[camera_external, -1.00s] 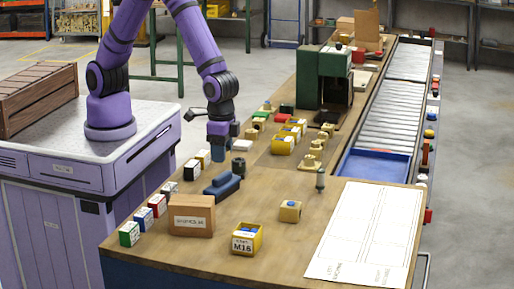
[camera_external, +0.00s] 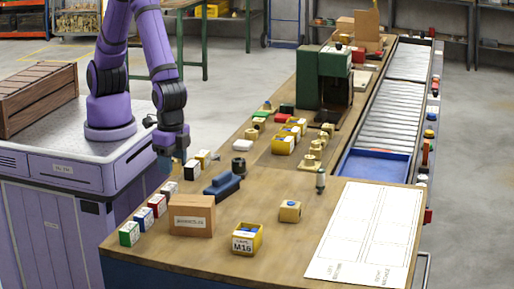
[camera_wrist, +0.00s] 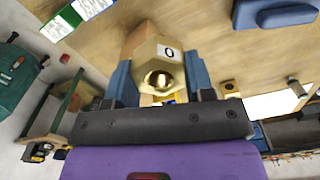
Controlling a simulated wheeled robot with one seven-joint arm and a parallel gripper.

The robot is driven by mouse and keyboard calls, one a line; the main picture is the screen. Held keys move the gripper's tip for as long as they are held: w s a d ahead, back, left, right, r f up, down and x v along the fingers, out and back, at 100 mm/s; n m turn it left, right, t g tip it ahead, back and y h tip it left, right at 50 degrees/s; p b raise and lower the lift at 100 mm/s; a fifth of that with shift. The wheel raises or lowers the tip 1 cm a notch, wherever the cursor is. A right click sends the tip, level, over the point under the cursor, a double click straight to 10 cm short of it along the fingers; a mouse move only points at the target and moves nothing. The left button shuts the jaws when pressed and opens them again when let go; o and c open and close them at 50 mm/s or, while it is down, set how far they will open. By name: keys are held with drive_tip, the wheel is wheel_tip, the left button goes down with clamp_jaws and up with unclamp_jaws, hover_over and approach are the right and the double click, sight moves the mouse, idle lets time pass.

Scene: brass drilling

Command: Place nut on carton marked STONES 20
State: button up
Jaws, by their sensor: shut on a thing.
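My gripper (camera_external: 170,160) hangs at the left edge of the workbench, above and behind the row of small boxes. In the wrist view, my gripper (camera_wrist: 160,85) has its blue fingers shut on a brass hexagonal nut (camera_wrist: 148,59) with a white tag reading 0. The nut's hole faces the camera. In the external view the nut cannot be made out clearly. A brown carton (camera_external: 191,226) with a white label stands at the bench's near left, in front of and apart from my gripper. Its label is too small to read surely; its top looks clear.
Small green, blue, red and black boxes (camera_external: 143,218) line the bench's left edge beside the carton. A blue block (camera_external: 222,185), a dark cylinder (camera_external: 239,168) and a yellow M16 bin (camera_external: 247,238) stand to the right. The bench front between bin and paper sheet is clear.

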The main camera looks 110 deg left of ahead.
hover_over(192, 200)
drive_tip(key=shift+f, duration=0.35)
drive_tip(key=shift+w+d+f, duration=0.1)
drive_tip(key=shift+f, duration=1.65)
drive_tip(key=shift+f, duration=0.15)
drive_tip(key=o, duration=1.2)
